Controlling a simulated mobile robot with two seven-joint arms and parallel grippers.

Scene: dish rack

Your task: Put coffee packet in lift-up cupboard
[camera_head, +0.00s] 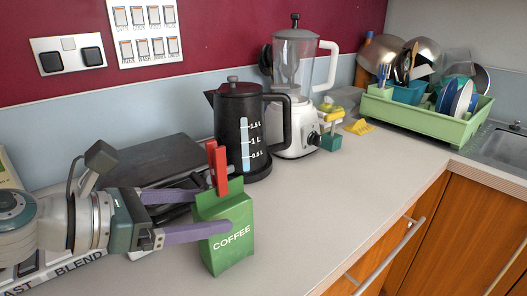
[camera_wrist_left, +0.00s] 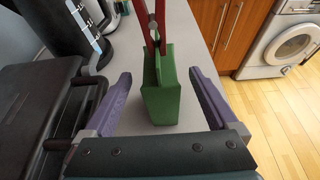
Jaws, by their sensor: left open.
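The green coffee packet (camera_head: 230,240) stands upright on the counter, its top closed by a red clip (camera_head: 218,167). My left gripper (camera_head: 222,212) is open, with one purple finger on each side of the packet. In the left wrist view the packet (camera_wrist_left: 162,95) is between the spread fingers (camera_wrist_left: 160,92), with a gap visible on both sides. The red clip (camera_wrist_left: 152,30) shows beyond it. The lift-up cupboard is not in view. My right gripper is not in view.
A black kettle (camera_head: 238,135) stands close behind the packet, with a blender (camera_head: 296,95) beyond it. A dark flat appliance (camera_head: 150,160) lies behind my left gripper. A green dish rack (camera_head: 425,118) is at the back right. The counter (camera_head: 330,215) right of the packet is clear.

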